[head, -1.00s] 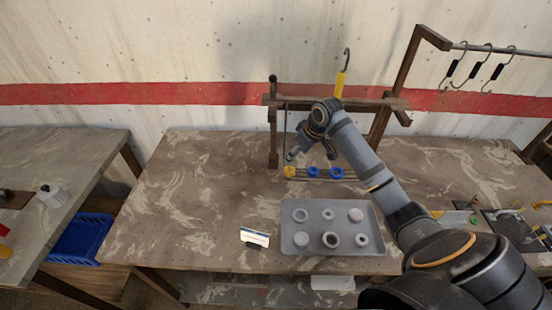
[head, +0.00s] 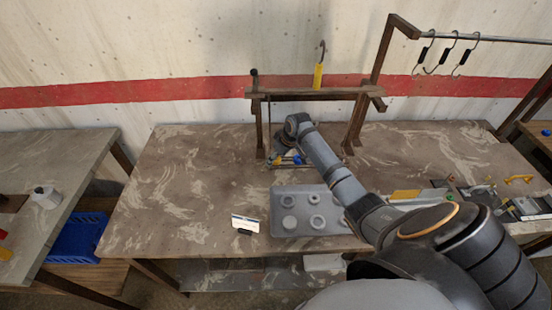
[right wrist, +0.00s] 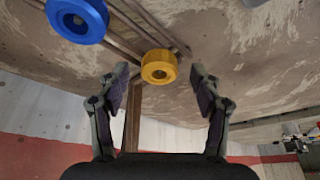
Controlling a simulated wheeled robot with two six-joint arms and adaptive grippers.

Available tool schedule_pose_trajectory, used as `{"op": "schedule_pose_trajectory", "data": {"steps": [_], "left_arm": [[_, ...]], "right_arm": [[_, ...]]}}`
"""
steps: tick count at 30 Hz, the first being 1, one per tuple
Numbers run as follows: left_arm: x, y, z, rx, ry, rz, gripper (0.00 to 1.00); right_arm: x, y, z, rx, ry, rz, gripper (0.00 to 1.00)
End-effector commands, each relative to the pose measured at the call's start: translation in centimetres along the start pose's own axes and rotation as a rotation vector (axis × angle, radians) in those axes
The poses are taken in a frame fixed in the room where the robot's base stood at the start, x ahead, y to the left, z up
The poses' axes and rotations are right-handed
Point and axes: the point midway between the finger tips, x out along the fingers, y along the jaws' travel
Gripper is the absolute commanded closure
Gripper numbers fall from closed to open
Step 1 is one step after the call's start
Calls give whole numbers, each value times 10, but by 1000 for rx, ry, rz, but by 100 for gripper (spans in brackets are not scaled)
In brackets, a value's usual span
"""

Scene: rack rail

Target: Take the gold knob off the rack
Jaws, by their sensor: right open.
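The gold knob (right wrist: 158,66) sits at the end of the dark rack rail (right wrist: 140,35) in the right wrist view. A blue knob (right wrist: 77,18) is further along the rail, at the upper left. My right gripper (right wrist: 158,78) is open, with one finger on each side of the gold knob and gaps between. In the head view the gold knob (head: 277,160) and a blue knob (head: 297,159) show small beside my right gripper (head: 285,157), whose arm hides much of the rail. My left gripper is not in view.
A grey tray (head: 280,232) with several round parts lies in front of the rack, partly behind my arm. A wooden frame (head: 310,94) rises behind the rack.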

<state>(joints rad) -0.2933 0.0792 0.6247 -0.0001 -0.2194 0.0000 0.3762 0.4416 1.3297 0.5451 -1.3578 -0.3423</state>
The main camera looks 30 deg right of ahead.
Motion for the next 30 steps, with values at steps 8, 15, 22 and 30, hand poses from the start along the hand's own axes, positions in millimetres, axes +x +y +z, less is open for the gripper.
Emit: {"op": "schedule_pose_trajectory", "data": {"steps": [8, 15, 22, 30], "left_arm": [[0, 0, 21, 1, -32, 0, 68], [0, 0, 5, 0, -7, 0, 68], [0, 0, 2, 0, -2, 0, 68], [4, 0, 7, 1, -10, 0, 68]], "right_arm": [[3, 0, 0, -1, 0, 2, 40], [3, 0, 0, -1, 0, 1, 73], [3, 0, 0, -1, 1, 1, 94], [-2, 1, -2, -1, 3, 2, 94]]}}
